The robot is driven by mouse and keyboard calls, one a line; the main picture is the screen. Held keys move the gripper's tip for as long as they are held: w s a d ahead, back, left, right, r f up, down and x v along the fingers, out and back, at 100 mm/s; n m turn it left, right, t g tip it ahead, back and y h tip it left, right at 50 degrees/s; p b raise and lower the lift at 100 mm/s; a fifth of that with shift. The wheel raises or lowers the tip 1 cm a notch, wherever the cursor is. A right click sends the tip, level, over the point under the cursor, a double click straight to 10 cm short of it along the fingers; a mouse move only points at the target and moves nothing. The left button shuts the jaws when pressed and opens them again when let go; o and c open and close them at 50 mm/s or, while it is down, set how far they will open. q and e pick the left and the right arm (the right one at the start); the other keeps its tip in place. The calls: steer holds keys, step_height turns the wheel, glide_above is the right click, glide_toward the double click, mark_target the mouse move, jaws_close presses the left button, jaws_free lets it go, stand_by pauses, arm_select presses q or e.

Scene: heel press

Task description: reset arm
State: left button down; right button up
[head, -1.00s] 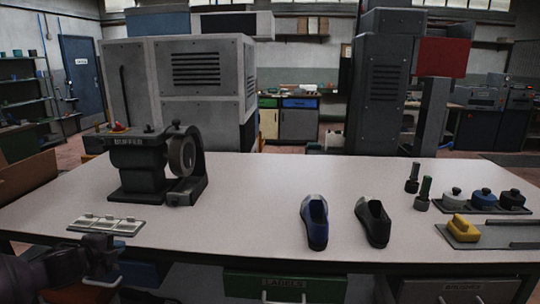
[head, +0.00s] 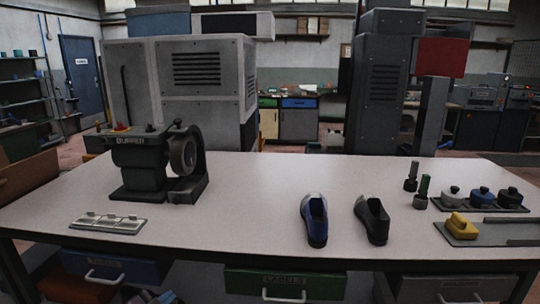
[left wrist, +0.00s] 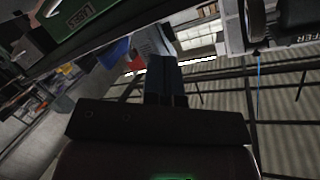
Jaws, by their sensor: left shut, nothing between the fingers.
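My left gripper (left wrist: 165,78) shows in the left wrist view, its two dark fingers together with nothing between them. It is away from the table things and touches none of them. The left arm does not show in the head view now. My right gripper is in neither view. In the head view a blue shoe (head: 316,224) and a black shoe (head: 373,220) stand side by side on the table (head: 270,185).
A buffer machine (head: 140,165) and a pale tray (head: 107,223) are on the table's left. Dark hand tools (head: 422,192), several round pots (head: 481,197) and a yellow block (head: 460,225) are on the right. Drawers (head: 285,284) line the front. The table's middle is clear.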

arm_select(q)
steer(key=s+a+f+n+g+y, duration=0.1)
steer(key=s+f+n, duration=0.2)
steer(key=s+f, duration=0.2)
steer(key=s+a+f+n+y, duration=0.1)
steer(key=s+f, duration=0.4)
steer(key=s, duration=0.6)
steer(key=s+a+f+n+g+y, duration=0.1)
steer(key=s+f+n+y, duration=0.2)
steer(key=s+f+n, duration=0.2)
steer(key=s+n, duration=0.1)
steer(key=s, duration=0.2)
steer(key=shift+s+a+f+g, duration=0.2)
steer(key=shift+f+g, duration=0.1)
